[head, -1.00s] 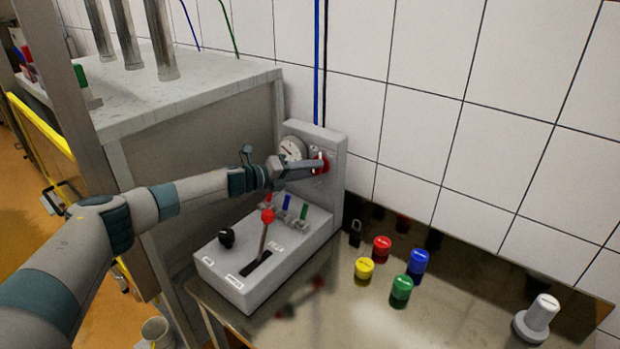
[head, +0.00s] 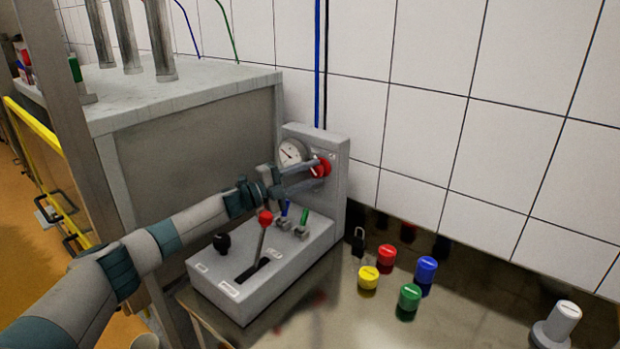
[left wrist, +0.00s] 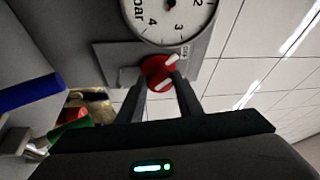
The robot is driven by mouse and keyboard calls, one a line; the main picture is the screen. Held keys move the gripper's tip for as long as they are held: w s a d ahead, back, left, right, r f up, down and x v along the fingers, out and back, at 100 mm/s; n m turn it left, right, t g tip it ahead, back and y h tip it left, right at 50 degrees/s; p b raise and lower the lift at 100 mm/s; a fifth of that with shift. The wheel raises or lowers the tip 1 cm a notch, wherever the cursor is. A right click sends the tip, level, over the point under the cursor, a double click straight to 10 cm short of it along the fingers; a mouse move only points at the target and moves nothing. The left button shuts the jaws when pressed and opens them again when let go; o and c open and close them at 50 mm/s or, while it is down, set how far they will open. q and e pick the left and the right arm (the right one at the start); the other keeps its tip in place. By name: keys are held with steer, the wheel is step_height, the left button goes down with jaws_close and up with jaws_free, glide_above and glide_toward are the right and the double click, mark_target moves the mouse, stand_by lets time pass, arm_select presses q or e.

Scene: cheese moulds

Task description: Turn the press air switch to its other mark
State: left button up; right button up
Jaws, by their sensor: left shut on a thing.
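The press air switch (head: 322,167) is a red round knob on the upright grey panel (head: 335,195), just right of the pressure gauge (head: 291,153). My left gripper (head: 316,175) reaches it from the left, with its two fingers on either side of the knob. In the left wrist view the red knob (left wrist: 157,72) sits between the fingertips (left wrist: 160,82), with a pale bar across it. The gripper is shut on the knob. A small label stands beside the knob, but I cannot read it clearly. My right gripper is not in view.
Below the panel is a grey control box (head: 230,288) with a red-topped lever (head: 264,219), a black knob (head: 221,243) and small coloured toggles (head: 304,217). Red, yellow, blue and green caps (head: 409,297) stand on the metal table, with a white-topped knob (head: 566,314) further right.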

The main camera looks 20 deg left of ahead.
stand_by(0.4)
arm_select(q)
steer(key=o, duration=1)
steer(key=shift+o, duration=0.2)
steer(key=shift+a, duration=0.1)
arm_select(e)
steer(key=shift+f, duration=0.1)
arm_select(q)
steer(key=shift+s+a+f, duration=0.2)
steer(key=shift+s+a, duration=0.2)
steer(key=shift+s, duration=0.05)
steer(key=b+v, duration=0.5)
steer(key=v, duration=1.1)
steer(key=shift+b, duration=0.3)
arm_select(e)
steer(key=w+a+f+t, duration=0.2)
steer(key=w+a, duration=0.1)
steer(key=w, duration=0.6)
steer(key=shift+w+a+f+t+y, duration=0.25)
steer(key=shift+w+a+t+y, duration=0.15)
